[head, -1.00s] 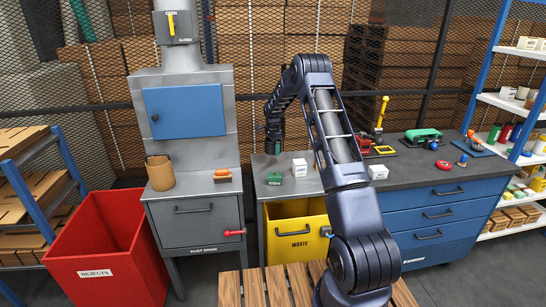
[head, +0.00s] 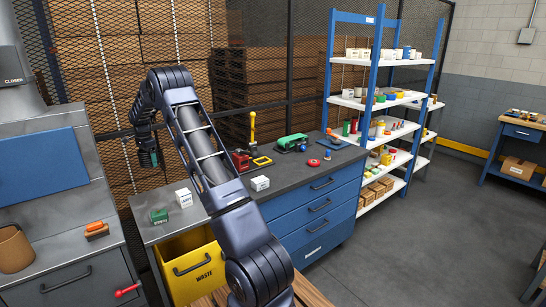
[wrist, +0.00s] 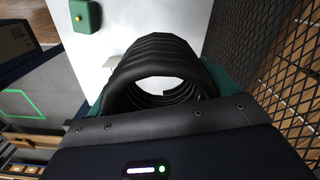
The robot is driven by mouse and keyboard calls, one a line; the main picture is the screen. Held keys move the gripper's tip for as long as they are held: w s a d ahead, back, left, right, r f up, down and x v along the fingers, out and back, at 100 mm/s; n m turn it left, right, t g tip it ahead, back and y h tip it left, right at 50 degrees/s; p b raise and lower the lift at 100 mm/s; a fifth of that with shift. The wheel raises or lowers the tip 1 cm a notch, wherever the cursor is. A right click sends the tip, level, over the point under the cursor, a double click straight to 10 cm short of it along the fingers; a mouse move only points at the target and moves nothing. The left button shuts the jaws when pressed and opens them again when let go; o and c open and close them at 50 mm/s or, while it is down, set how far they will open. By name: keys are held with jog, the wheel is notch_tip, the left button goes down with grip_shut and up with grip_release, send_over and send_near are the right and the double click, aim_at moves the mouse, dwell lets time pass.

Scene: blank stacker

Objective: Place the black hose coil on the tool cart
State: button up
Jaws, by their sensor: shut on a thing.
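The black hose coil (wrist: 155,62) fills the middle of the wrist view, its open end toward the camera. My gripper (wrist: 158,85) is shut on it, with teal fingers at both sides of the coil. In the head view my gripper (head: 149,159) hangs at the left, beyond the grey-topped workbench, and the coil cannot be made out against it. I cannot pick out a tool cart with certainty in either view.
The workbench (head: 235,186) holds a green box (head: 159,215), white boxes and several tools. A blue shelf rack (head: 363,116) stands right of it. A wood-topped blue table (head: 522,131) is at the far right. The floor (head: 440,220) between is clear.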

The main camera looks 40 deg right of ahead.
jog(key=s+d+r+m, duration=0.1)
jog(key=d+r+m, duration=0.15)
jog(key=d, duration=1.95)
notch_tip(320, 180, up, 5)
jog(key=m, duration=0.9)
send_over(296, 170)
jog(key=shift+n, duration=0.25)
notch_tip(296, 170, down, 20)
jog(key=shift+s+r, duration=0.1)
jog(key=shift+r, duration=0.15)
jog(key=o, duration=0.6)
jog(key=shift+d+f, duration=0.1)
jog(key=shift+f, duration=0.05)
jog(key=shift+o, duration=1.4)
